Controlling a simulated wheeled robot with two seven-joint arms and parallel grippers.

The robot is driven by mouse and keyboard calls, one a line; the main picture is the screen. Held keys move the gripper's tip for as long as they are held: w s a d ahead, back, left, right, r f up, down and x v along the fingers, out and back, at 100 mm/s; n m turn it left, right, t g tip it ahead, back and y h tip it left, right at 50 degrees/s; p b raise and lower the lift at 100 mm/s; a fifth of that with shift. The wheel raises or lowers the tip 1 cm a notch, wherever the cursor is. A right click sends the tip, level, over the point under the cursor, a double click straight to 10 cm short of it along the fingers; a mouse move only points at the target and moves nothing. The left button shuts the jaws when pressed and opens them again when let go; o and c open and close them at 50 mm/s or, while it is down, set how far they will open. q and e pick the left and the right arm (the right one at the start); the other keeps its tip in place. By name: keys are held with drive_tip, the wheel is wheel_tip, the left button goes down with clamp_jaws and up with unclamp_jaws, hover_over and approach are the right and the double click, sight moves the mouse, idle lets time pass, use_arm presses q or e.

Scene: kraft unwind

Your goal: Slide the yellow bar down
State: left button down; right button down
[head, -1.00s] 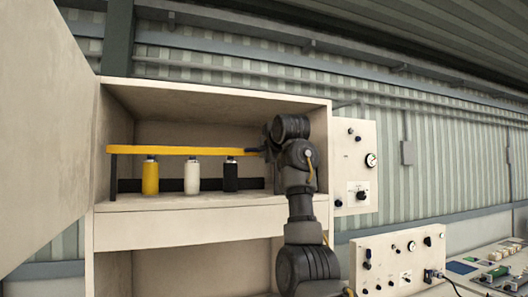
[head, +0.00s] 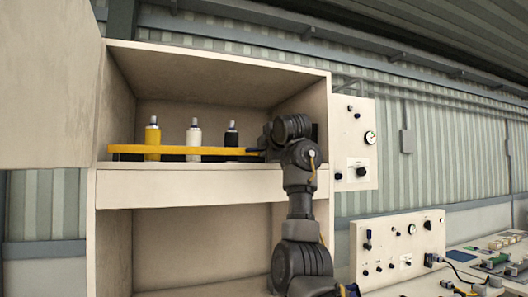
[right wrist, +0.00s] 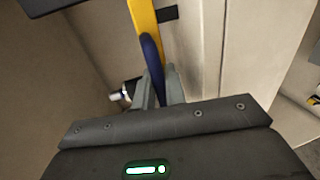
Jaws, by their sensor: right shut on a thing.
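The yellow bar (head: 185,150) runs level across the front of the cabinet shelf, low down, crossing the lower parts of the bottles. Its right end has a dark blue grip piece (right wrist: 151,55), seen in the right wrist view beside the yellow bar (right wrist: 143,18). My right gripper (head: 262,150) is at the bar's right end. In the right wrist view its fingers (right wrist: 158,82) are shut on the blue grip piece. My left gripper is not in view.
A yellow bottle (head: 152,135), a white bottle (head: 193,133) and a black bottle (head: 231,134) stand upright behind the bar. The open cabinet door (head: 45,90) is at left. Control panels (head: 357,145) are on the right. The lower compartment (head: 190,250) looks empty.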

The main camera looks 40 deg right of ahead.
drive_tip(key=shift+r, duration=0.1)
drive_tip(key=c, duration=1.5)
unclamp_jaws()
drive_tip(key=shift+s, duration=0.1)
drive_tip(key=shift+s+a, duration=0.1)
drive_tip(key=shift+s, duration=0.05)
drive_tip(key=b+v, duration=0.5)
drive_tip(key=v, duration=0.5)
drive_tip(key=shift+s+r+b, duration=0.1)
drive_tip(key=shift+s+b, duration=0.1)
drive_tip(key=shift+b, duration=0.1)
